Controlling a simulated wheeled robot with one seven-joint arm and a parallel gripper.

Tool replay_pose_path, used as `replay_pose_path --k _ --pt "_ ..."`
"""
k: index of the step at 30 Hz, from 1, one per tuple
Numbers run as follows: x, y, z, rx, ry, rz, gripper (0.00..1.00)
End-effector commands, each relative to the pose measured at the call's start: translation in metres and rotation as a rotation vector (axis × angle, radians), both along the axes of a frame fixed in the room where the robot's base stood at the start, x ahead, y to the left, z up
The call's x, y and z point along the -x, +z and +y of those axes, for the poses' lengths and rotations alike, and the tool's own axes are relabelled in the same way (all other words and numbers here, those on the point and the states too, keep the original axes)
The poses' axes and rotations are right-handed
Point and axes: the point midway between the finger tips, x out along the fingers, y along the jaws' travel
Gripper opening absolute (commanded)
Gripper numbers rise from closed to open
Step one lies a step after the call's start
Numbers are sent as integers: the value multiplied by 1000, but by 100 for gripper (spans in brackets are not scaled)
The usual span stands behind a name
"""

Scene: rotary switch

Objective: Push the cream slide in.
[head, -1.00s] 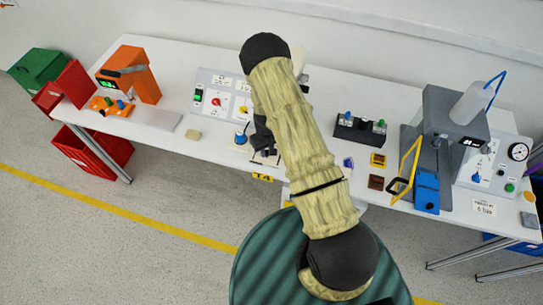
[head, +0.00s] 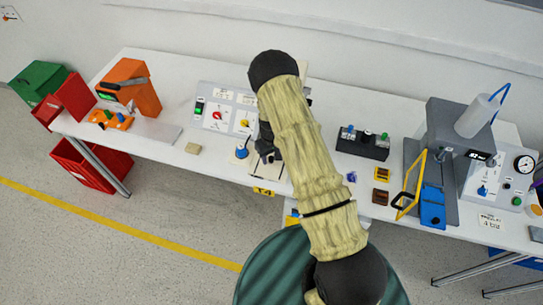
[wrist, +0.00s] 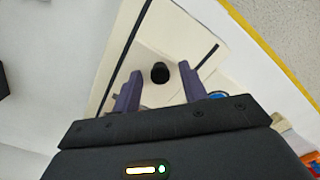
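The cream slide (wrist: 172,45) shows in the wrist view as a pale flat plate between two dark lines. A round black knob (wrist: 160,73) stands on it. My gripper (wrist: 157,76) is open, with one dark finger on each side of the knob as seen from the wrist. I cannot tell whether either finger touches the knob or the plate. In the head view my gripper (head: 265,148) is over the table's front part, and a cream piece (head: 266,170) shows just below it. My arm hides part of that area.
A switch panel (head: 213,100) stands behind and left of my gripper, with a blue knob (head: 241,153) close by. A dark button box (head: 362,144) and a grey press (head: 455,130) stand to the right.

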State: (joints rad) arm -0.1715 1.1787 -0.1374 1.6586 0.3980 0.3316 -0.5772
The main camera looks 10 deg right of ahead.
Motion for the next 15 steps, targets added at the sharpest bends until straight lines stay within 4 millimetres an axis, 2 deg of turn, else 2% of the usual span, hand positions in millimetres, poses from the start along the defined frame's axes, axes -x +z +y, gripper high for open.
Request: replay_pose_path --k 8,15 --pt "-1 6 0 -1 0 -2 43" --pt "-1 34 0 0 0 -4 43"
